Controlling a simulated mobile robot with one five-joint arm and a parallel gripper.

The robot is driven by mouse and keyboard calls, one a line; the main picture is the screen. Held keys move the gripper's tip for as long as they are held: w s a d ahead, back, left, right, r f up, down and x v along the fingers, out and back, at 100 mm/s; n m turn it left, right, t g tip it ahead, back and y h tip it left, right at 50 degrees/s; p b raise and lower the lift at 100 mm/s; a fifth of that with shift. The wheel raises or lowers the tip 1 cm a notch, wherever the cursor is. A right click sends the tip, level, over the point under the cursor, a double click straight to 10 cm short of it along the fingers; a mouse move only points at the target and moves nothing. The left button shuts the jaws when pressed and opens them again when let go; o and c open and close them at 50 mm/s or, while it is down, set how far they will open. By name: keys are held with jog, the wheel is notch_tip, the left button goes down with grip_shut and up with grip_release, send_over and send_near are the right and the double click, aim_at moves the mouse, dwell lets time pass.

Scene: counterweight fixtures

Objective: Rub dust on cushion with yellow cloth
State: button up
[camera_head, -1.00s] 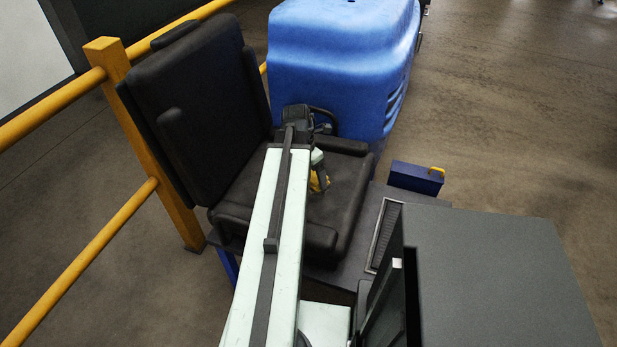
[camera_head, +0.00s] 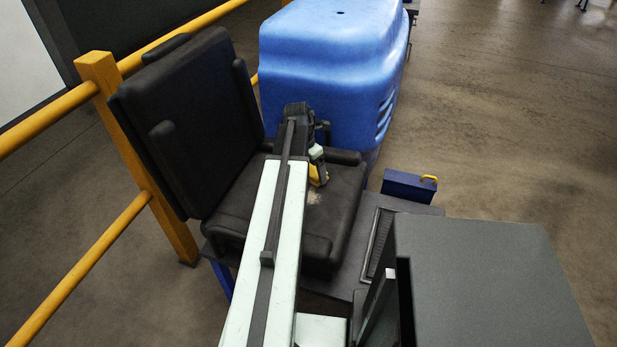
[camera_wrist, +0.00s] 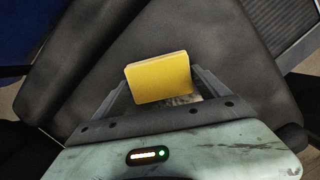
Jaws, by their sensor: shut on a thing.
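The yellow cloth (camera_wrist: 158,78) looks like a folded block in the wrist view, between the two fingers of my gripper (camera_wrist: 158,88), which is shut on it. The cloth also shows in the head view (camera_head: 319,174), low at the end of my arm. It is over the black seat cushion (camera_head: 345,200); I cannot tell whether it touches. A pale dust patch (camera_head: 314,197) lies on the cushion just on the near side of the cloth. In the wrist view a little of the dust (camera_wrist: 182,100) shows below the cloth, partly hidden by the gripper.
The black backrest (camera_head: 185,120) stands left of the seat, with a yellow railing (camera_head: 120,130) behind it. A big blue rounded housing (camera_head: 330,70) stands just beyond the seat. A blue box with a yellow handle (camera_head: 408,185) and a grey cabinet (camera_head: 480,270) are to the right.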

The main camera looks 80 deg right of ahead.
aim_at(312, 194)
jog(key=shift+d, duration=0.15)
jog(key=shift+s+d, duration=0.2)
jog(key=shift+d, duration=0.75)
jog(key=shift+s+d, duration=0.15)
jog(key=shift+d, duration=0.75)
jog(key=shift+s+a, duration=0.3)
jog(key=shift+s, duration=0.65)
jog(key=shift+w+a, duration=0.4)
jog(key=shift+a, duration=1.5)
jog(key=shift+w+a, duration=0.4)
jog(key=shift+a, duration=1.45)
jog(key=shift+w+a, duration=0.4)
jog(key=shift+a, duration=1.5)
jog(key=shift+r, duration=0.1)
jog(key=r+p, duration=0.2)
jog(key=p, duration=0.1)
jog(key=r+p, duration=0.3)
jog(key=shift+w+d+r, duration=0.1)
jog(key=shift+w+r, duration=0.1)
jog(key=shift+r, duration=0.15)
